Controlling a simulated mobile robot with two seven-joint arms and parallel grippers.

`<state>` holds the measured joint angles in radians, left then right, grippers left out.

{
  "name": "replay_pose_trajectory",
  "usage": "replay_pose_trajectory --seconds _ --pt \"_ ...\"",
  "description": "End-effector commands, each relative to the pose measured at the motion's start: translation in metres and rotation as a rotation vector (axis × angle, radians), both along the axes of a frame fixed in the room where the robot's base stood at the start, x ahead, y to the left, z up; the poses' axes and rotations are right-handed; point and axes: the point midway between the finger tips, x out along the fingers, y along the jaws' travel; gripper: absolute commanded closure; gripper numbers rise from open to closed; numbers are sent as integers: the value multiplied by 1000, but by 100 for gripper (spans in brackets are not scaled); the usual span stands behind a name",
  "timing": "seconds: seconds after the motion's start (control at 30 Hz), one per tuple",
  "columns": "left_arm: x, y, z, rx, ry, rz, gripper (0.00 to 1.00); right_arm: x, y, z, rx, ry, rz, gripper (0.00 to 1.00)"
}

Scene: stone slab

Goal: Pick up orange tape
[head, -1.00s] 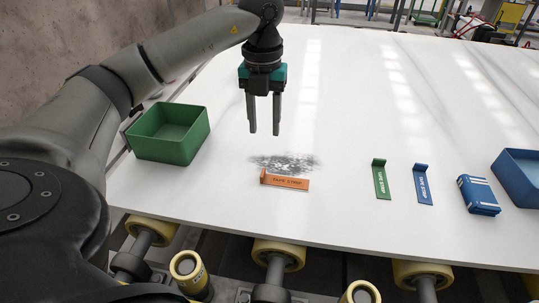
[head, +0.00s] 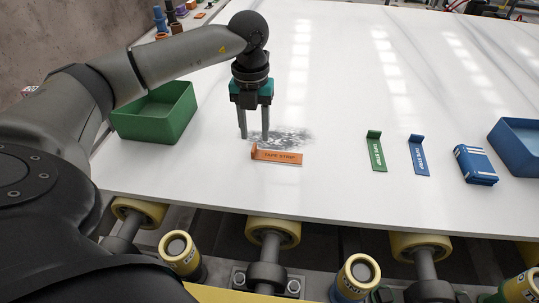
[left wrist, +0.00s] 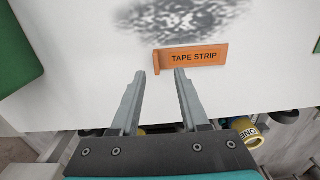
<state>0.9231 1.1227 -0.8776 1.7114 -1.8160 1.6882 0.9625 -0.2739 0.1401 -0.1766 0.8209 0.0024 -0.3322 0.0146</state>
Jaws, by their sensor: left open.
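The orange tape strip (head: 277,156) lies flat on the white slab near its front edge, with a small upturned tab at its left end. A dark speckled patch is just behind it. In the left wrist view the strip (left wrist: 191,57) lies beyond the open fingertips (left wrist: 160,73), slightly right of centre, and nothing is between the fingers. My right gripper is not in view.
A green bin (head: 155,112) stands to the left. The white slab (head: 340,100) is clear behind. Rollers lie below its front edge.

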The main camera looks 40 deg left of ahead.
Motion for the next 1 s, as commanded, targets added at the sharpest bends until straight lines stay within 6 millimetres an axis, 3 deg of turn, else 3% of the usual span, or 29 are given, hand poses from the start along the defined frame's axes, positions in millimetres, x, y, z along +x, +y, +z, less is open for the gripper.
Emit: replay_pose_trajectory --seconds 0.4,0.8,1.0 --pt "2 6 -42 -1 3 0 55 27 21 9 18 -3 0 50" --pt "2 6 -47 0 1 0 55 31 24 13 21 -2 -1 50" --pt "2 6 -47 0 1 0 78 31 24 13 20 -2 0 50"
